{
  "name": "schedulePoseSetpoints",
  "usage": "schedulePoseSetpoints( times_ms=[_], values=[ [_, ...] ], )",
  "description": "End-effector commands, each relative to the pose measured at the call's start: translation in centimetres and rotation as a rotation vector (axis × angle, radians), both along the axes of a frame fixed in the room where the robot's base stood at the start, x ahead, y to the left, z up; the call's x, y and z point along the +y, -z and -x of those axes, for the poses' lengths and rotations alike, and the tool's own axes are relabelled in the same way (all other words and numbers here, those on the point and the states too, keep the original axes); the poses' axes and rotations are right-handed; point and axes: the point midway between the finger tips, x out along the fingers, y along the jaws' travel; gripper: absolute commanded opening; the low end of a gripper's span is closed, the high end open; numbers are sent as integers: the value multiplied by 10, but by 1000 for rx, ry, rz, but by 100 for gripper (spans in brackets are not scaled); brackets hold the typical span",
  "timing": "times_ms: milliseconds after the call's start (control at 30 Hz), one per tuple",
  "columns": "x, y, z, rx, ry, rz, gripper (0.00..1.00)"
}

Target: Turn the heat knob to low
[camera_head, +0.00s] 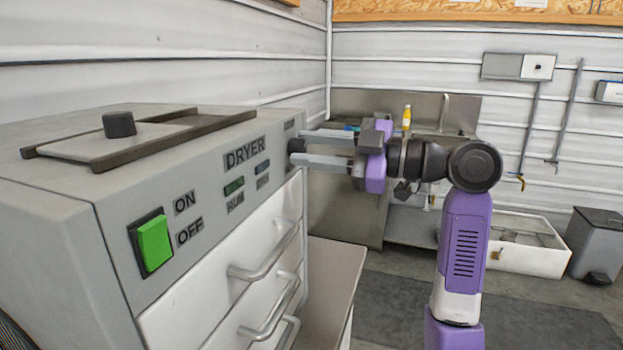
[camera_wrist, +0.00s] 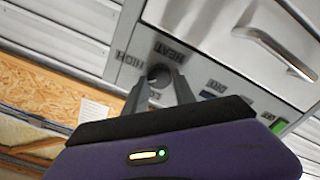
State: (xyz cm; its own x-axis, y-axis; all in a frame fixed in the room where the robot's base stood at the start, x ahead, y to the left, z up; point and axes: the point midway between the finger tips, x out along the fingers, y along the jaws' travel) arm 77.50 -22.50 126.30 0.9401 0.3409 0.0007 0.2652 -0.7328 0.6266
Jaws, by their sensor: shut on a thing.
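The heat knob (camera_wrist: 158,73) is a dark round knob on the grey dryer panel, with the labels HEAT, HIGH and a partly hidden one around it. In the head view, the knob (camera_head: 296,146) sits at the far right end of the panel. My gripper (camera_head: 298,148) reaches it from the right, with its two grey fingers above and below the knob. In the wrist view, my gripper (camera_wrist: 160,84) has one finger on each side of the knob, shut on it. The knob's pointer mark is too small to read.
The dryer (camera_head: 75,235) has a lit green ON/OFF switch (camera_head: 154,243) and several drawer handles (camera_head: 265,262) sticking out below the panel. A sliding lid with a black knob (camera_head: 119,124) lies on top. A sink unit (camera_head: 365,200) stands behind my arm.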

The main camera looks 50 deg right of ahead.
Motion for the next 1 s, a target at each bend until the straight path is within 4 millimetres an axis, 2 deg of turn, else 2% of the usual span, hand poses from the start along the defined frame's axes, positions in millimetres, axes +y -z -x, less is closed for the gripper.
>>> schedulePoseSetpoints(
  times_ms=[33,600,1000],
  values=[
    [0,9,0,-18,-1,48,0],
    [1,8,1,-196,0,546,0],
    [1,6,1,-282,-2,784,0]
  ],
)
